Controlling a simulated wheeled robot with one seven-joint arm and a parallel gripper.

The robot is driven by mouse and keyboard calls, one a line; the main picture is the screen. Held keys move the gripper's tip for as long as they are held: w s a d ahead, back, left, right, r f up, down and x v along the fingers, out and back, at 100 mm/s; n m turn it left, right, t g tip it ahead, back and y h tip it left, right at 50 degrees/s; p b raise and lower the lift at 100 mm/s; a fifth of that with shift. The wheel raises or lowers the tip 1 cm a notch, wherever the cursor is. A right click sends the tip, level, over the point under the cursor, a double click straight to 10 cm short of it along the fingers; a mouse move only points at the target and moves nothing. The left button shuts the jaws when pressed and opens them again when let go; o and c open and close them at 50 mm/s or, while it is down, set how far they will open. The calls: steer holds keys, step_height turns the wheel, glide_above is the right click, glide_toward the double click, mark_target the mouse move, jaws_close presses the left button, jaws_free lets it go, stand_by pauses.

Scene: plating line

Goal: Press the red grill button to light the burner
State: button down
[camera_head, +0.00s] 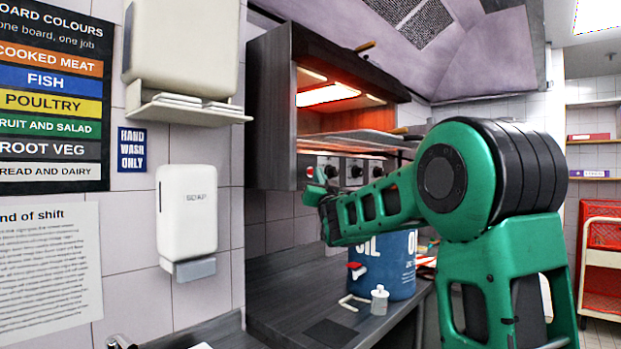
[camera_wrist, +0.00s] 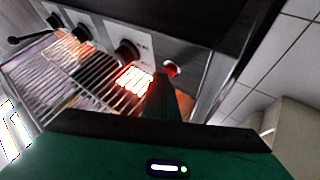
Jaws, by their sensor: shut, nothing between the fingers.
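The grill (camera_head: 270,110) is a dark box on the wall with a glowing orange-red element (camera_head: 330,95) inside. In the wrist view, the small red grill button (camera_wrist: 172,68) is on the front panel, right of a black knob (camera_wrist: 127,52). The red button also shows in the head view (camera_head: 310,171), at the left end of the panel. My gripper (camera_wrist: 163,80) is shut and empty, its tip close below and left of the button in the wrist view. I cannot tell whether it touches. In the head view my gripper (camera_head: 315,190) is at the panel's lower left.
A wire rack (camera_wrist: 85,80) lies beside the knobs, with a bright orange glow near it. Under the grill, a blue oil drum (camera_head: 390,268) and a small white bottle (camera_head: 379,300) stand on the dark counter (camera_head: 280,310). A soap dispenser (camera_head: 187,210) hangs on the left wall.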

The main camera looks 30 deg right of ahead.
steer(key=shift+s+d, duration=0.25)
steer(key=shift+s, duration=0.5)
steer(key=s, duration=0.1)
steer(key=s+d, duration=0.1)
steer(key=s, duration=0.2)
steer(key=shift+s+d, duration=0.35)
stand_by(0.7)
